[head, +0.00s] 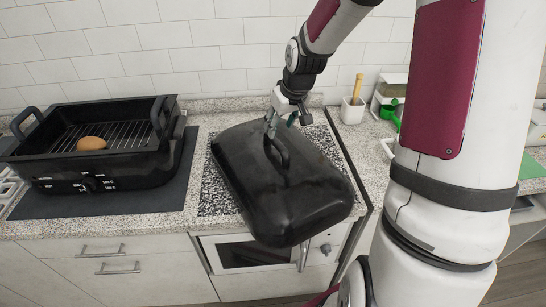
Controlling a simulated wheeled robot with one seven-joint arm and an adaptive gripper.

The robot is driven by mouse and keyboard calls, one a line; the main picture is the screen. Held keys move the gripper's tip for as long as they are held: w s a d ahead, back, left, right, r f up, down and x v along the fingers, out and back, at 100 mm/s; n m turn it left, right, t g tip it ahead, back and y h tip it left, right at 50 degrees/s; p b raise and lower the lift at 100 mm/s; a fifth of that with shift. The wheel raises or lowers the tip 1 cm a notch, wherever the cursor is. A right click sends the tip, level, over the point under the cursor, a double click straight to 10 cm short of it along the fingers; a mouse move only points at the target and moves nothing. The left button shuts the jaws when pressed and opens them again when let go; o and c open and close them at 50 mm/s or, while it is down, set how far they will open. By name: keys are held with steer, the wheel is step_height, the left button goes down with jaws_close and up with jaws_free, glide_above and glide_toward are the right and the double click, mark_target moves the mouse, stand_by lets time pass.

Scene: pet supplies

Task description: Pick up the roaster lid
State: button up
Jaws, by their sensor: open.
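The roaster lid (297,193) is a large black domed cover with a loop handle (280,152) on top. It is over the speckled cooktop area in the middle of the head view, its near end reaching past the counter's front edge. My gripper (271,130) is at the far end of the handle, pointing down, with its jaws open. The fingertips overlap the handle in the picture; I cannot tell whether they touch it. The black roaster base (95,163) stands uncovered on the left with a wire rack inside.
A brown egg-like item (91,143) lies on the rack. A dark mat (160,200) is under the roaster. A white pot with a wooden handle (353,108) and a green scoop (387,110) stand at the back right. An oven front (262,254) is below the lid.

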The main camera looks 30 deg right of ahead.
mark_target(277, 140)
steer(key=x, duration=0.3)
steer(key=shift+w+f, duration=0.1)
steer(key=shift+f, duration=0.2)
steer(key=shift+s+x, duration=0.15)
steer(key=shift+x, duration=1.25)
steer(key=shift+s+x, duration=0.1)
steer(key=shift+x, duration=1.3)
steer(key=shift+d+f, duration=0.15)
steer(key=shift+f, duration=0.2)
steer(key=shift+s, duration=0.1)
jaws_close()
steer(key=shift+r, duration=0.1)
